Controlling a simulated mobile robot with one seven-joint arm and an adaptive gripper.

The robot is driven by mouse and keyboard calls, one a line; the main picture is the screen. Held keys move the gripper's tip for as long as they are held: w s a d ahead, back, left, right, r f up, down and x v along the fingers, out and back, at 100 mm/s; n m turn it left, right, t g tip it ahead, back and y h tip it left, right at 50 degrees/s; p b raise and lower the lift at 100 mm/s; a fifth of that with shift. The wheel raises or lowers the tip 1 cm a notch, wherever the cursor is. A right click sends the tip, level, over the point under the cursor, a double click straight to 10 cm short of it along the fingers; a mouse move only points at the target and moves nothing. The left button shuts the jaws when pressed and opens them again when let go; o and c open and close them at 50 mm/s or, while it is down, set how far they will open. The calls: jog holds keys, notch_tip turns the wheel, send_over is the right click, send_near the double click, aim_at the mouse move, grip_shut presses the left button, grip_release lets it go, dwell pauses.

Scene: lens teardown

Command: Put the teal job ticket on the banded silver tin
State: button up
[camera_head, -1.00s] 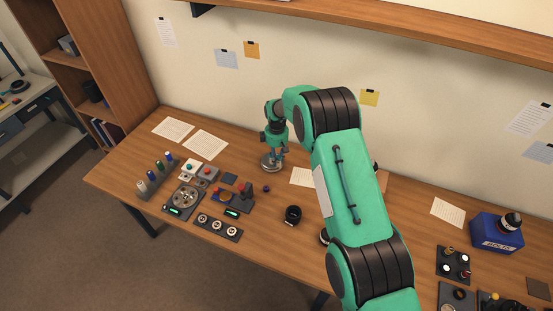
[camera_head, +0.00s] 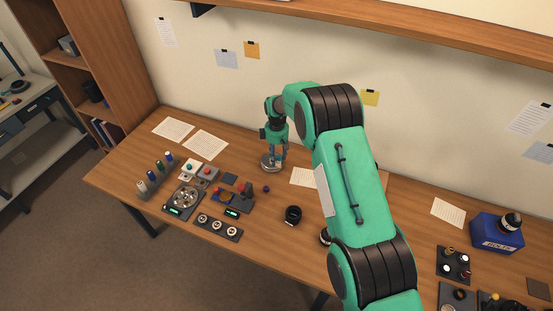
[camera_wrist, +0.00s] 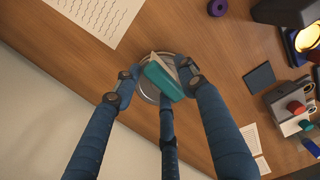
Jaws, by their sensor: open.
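The teal job ticket (camera_wrist: 164,82), with a pale edge, rests on top of the silver tin (camera_wrist: 148,90) in the wrist view. It looks tilted, and part of it may stick out past the rim. The tin (camera_head: 268,165) stands on the bench below my arm in the head view; its bands cannot be made out. My gripper (camera_wrist: 161,88) is open, with its dark blue fingers spread around the ticket and tin. A finger pad lies close to the ticket's right end; I cannot tell if they touch. The ticket is too small to make out in the head view.
Written sheets (camera_head: 205,144) lie to the left of the tin. A dark square pad (camera_wrist: 259,78), button boxes (camera_head: 190,167) and a small purple ring (camera_wrist: 217,7) are nearby. A black ring (camera_head: 292,215) stands nearer the front edge. Bare wood surrounds the tin.

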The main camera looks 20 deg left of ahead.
notch_tip(320, 180, up, 10)
jog(key=shift+r, duration=0.1)
dwell(0.4)
dwell(0.5)
